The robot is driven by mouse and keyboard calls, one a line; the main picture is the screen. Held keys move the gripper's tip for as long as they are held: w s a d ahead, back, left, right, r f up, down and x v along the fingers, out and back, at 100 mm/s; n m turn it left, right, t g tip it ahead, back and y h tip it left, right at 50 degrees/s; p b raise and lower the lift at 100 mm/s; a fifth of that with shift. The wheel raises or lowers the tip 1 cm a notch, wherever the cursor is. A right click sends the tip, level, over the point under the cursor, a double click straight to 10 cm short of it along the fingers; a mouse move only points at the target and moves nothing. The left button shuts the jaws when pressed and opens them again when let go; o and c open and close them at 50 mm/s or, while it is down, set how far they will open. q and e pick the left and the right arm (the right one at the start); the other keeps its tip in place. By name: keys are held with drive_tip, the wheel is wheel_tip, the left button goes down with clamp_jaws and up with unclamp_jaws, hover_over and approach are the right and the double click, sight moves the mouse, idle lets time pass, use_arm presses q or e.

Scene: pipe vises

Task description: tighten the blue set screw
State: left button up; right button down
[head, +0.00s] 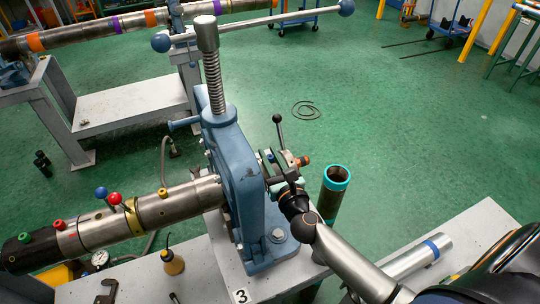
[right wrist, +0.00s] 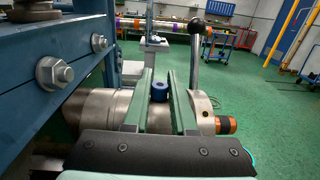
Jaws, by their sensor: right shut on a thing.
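The blue set screw (right wrist: 159,91) stands upright on the steel pipe end (right wrist: 205,108) in the right wrist view. My right gripper (right wrist: 161,90) has its two long green fingers on either side of the screw, shut on it. In the head view my right gripper (head: 277,163) is just right of the blue vise (head: 235,165), at the pipe's end. The screw is largely hidden by the gripper there. How far the screw is turned in cannot be told. My left gripper is not in view.
A lever with a black knob (right wrist: 197,27) rises close to the right finger. Large bolts (right wrist: 54,72) sit on the vise frame at left. A teal-rimmed pipe (head: 334,190) stands upright near my right arm. A silver tube (head: 418,257) lies on the bench.

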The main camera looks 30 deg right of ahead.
drive_tip(key=shift+r, duration=0.15)
drive_tip(key=c, duration=1)
unclamp_jaws()
drive_tip(key=shift+s+a+b, duration=0.25)
drive_tip(key=shift+s+b, duration=0.25)
drive_tip(key=shift+s, duration=1.55)
drive_tip(key=shift+s+a+b, duration=0.2)
drive_tip(key=shift+s+b, duration=0.25)
drive_tip(key=shift+s, duration=1.6)
drive_tip(key=shift+s+a+b, duration=0.25)
drive_tip(key=shift+s+b, duration=0.25)
drive_tip(key=shift+s, duration=1.55)
